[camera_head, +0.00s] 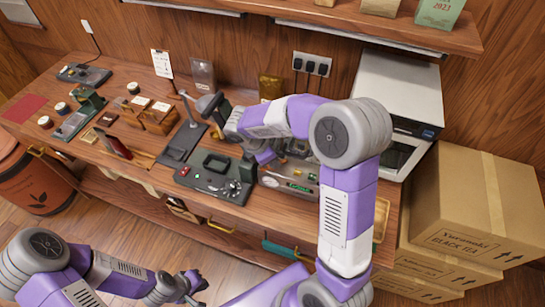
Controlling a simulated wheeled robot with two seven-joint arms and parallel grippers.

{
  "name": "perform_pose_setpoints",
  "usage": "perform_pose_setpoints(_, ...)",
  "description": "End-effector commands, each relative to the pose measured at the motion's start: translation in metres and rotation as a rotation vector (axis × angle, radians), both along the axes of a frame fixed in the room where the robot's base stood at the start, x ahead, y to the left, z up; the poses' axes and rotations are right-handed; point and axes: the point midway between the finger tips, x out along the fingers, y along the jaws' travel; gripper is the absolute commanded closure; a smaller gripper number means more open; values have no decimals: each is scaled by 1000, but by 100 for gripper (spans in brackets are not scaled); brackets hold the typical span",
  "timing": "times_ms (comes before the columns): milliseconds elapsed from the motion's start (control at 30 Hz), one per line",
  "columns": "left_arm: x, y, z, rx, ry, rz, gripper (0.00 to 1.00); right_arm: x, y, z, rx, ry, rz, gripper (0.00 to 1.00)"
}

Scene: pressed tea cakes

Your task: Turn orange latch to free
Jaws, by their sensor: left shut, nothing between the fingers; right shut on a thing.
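I cannot make out the orange latch; my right arm covers part of the bench. My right arm rises at centre right and bends left over the bench. My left gripper (191,286) is shut and empty, low in front of the bench and well away from the machine.
Several small tools and wooden boxes (160,116) crowd the left half of the bench. A white appliance (392,92) stands at the back right beside stacked cartons (470,205). A brown bin (35,180) is at the far left. A shelf (340,18) hangs above.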

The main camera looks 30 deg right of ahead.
Motion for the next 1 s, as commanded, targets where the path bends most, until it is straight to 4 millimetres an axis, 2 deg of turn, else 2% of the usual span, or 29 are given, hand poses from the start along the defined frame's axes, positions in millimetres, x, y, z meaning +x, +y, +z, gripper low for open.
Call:
perform_pose_setpoints(600, 0, 0, 31, 0, 0, 0, 100, 4, -1, 2, 0, -1, -558, 100)
perform_pose_setpoints(1000, 0, 0, 40, 0, 0, 0, 100, 4, -2, 1, 1, -1, -755, 100)
